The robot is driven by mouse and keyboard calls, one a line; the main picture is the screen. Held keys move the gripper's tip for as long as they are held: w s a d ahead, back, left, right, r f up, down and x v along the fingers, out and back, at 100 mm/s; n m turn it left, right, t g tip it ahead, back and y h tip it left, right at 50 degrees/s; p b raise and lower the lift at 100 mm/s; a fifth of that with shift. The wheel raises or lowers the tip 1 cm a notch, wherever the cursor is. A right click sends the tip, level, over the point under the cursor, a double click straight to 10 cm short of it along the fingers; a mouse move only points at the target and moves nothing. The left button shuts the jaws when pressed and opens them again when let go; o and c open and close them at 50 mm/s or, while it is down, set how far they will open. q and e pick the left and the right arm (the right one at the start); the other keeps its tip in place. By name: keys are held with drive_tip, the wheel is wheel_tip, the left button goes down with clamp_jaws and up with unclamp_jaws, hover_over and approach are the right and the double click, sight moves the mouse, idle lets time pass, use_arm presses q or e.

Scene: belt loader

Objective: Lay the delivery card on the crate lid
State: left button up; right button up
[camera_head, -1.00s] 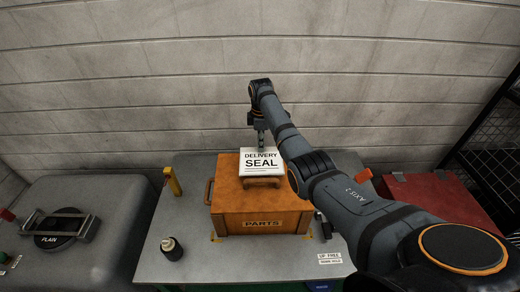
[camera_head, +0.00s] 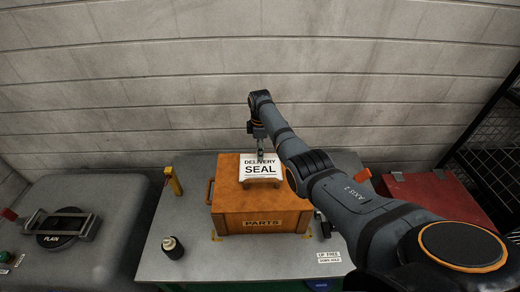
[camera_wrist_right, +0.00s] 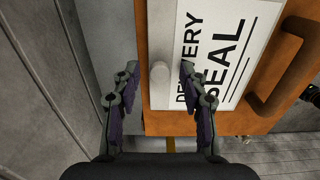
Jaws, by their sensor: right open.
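The white delivery card (camera_head: 262,168), printed "DELIVERY SEAL", lies on the lid of the orange parts crate (camera_head: 228,197), face up. In the right wrist view the card (camera_wrist_right: 242,28) appears flat on the orange lid (camera_wrist_right: 290,62). A pale rounded tab (camera_wrist_right: 160,75) stands at the card's edge. My right gripper (camera_head: 260,155) is at the card's far edge. In the wrist view its open fingers (camera_wrist_right: 160,90) are on both sides of the tab, apart from it. The right finger covers part of the lettering. My left gripper is out of view.
The crate stands on a grey table (camera_head: 190,215). A yellow post (camera_head: 174,181) and a small dark knob (camera_head: 172,247) are left of it. A red box (camera_head: 435,195) is at the right, a black rack (camera_head: 490,150) beyond. A block wall is behind.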

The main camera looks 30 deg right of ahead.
wheel_tip(320, 180, up, 12)
drive_tip(key=b, duration=0.2)
drive_tip(key=shift+b, duration=0.35)
drive_tip(key=shift+r, duration=0.15)
